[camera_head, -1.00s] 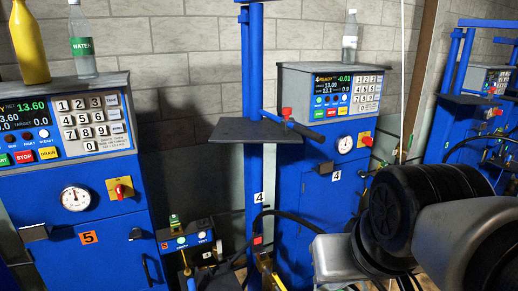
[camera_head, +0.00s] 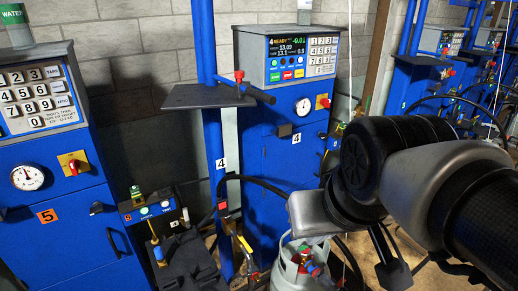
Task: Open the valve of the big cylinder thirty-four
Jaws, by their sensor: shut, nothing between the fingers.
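A grey gas cylinder (camera_head: 286,282) with a collar around its top stands at the bottom centre, cut off by the lower edge. A small red valve part (camera_head: 306,256) shows inside the collar, partly hidden. No number thirty-four can be read on it. My grey and black arm (camera_head: 392,160) comes in from the right, and its grey block (camera_head: 312,214) hangs just above the cylinder top in the picture. Whether it touches the cylinder cannot be told. I cannot make out my gripper's fingers.
Blue scale 4 (camera_head: 262,185) stands behind the cylinder, with a post and dark shelf (camera_head: 203,96) to its left. Blue scale 5 (camera_head: 75,205) is at the left. Hoses and a dark floor unit (camera_head: 185,265) crowd the floor. More blue scales (camera_head: 420,75) stand at the back right.

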